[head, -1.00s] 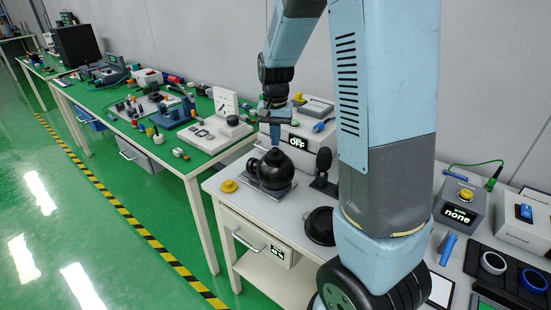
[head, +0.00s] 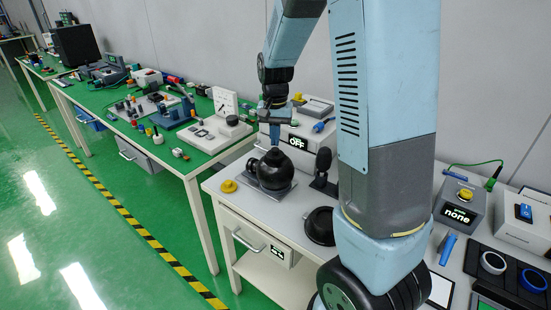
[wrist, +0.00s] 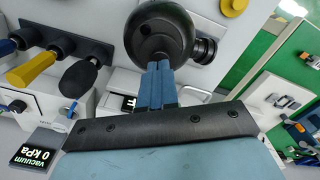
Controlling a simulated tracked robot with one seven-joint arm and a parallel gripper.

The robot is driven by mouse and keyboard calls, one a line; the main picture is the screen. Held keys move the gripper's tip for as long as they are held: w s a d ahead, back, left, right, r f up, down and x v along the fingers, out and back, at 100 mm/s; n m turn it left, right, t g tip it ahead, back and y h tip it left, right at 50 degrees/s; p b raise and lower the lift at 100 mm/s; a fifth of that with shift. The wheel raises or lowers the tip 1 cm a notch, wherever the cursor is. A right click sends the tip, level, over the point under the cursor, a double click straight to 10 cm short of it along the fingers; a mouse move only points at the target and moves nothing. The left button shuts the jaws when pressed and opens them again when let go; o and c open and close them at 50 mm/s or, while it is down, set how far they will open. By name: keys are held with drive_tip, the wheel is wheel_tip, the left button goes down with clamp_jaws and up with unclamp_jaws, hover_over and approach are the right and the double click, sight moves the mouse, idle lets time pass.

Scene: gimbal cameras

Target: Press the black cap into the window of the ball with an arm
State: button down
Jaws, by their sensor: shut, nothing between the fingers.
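The black ball (head: 275,172) sits on a grey plate on the white bench. It also shows at the top of the wrist view (wrist: 150,48), with a ribbed black piece on its right side (wrist: 205,49). A round black piece, perhaps the cap (wrist: 157,36), shows in the ball's upper face; I cannot tell how deep it sits. My gripper (head: 275,143) points down just above the ball. Its blue fingers are closed together and empty in the wrist view (wrist: 160,66), overlapping the ball's lower edge there. I cannot tell whether the tips touch it.
A yellow knob (head: 229,186) lies left of the ball. A black upright paddle (head: 323,166) stands to its right. A box with an "OFF" display (head: 297,142) stands behind. A "vacuum 0 kPa" display (wrist: 35,149) shows in the wrist view.

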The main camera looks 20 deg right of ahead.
drive_tip(key=shift+f, duration=0.85)
idle(0.5)
idle(0.3)
drive_tip(key=shift+r, duration=3.55)
drive_tip(key=s+r+n+t, duration=0.2)
drive_tip(key=s+r, duration=0.4)
drive_tip(key=s, duration=0.6)
drive_tip(key=s+r+n+t, duration=0.3)
drive_tip(key=s+r, duration=0.3)
drive_tip(key=s, duration=0.7)
drive_tip(key=shift+t, duration=0.3)
